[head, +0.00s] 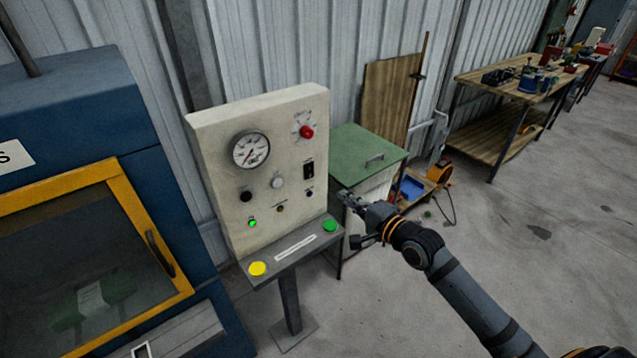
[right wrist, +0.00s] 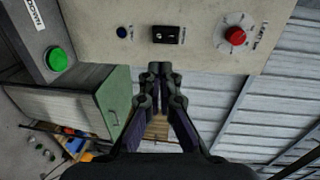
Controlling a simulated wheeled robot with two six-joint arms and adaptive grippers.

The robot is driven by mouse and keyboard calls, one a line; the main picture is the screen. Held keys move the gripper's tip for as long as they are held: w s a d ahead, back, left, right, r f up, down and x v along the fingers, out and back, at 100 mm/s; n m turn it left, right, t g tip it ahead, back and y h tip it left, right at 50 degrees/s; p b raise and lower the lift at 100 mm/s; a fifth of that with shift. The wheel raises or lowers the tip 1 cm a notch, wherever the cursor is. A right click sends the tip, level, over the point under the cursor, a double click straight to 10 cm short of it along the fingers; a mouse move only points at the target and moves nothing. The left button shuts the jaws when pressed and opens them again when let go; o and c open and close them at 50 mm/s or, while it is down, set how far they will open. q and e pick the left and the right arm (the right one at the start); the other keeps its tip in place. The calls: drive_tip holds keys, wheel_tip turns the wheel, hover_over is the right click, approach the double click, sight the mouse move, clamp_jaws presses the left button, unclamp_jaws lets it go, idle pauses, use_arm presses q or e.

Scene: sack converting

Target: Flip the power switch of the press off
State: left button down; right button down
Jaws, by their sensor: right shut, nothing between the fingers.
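The press's control panel (head: 284,140) is a cream box on a grey post, left of centre in the head view. Its black rocker switch (head: 309,170) sits on the right side, below a red knob (head: 307,132); a green lamp (head: 252,223) is lit at the lower left. In the right wrist view the switch (right wrist: 166,34) is at the top, with the red knob (right wrist: 235,36) to its right. My right gripper (head: 345,197) is shut and empty, just right of the panel. Its fingertips (right wrist: 159,68) appear below the switch, apparently apart from it. My left gripper is not in view.
A yellow button (head: 257,269) and a green button (head: 330,226) are on the ledge below the panel. A green-topped cabinet (head: 365,152) stands close behind my right gripper. The blue press (head: 90,120) with its yellow-framed door is at left. The floor at right is open.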

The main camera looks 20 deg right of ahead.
sight(311, 175)
drive_tip(key=p+x, duration=0.1)
drive_tip(key=x, duration=1.1)
drive_tip(key=shift+w+a, duration=0.1)
drive_tip(key=shift+a, duration=0.05)
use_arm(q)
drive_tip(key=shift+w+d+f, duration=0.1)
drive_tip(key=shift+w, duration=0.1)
use_arm(e)
drive_tip(key=shift+f, duration=0.1)
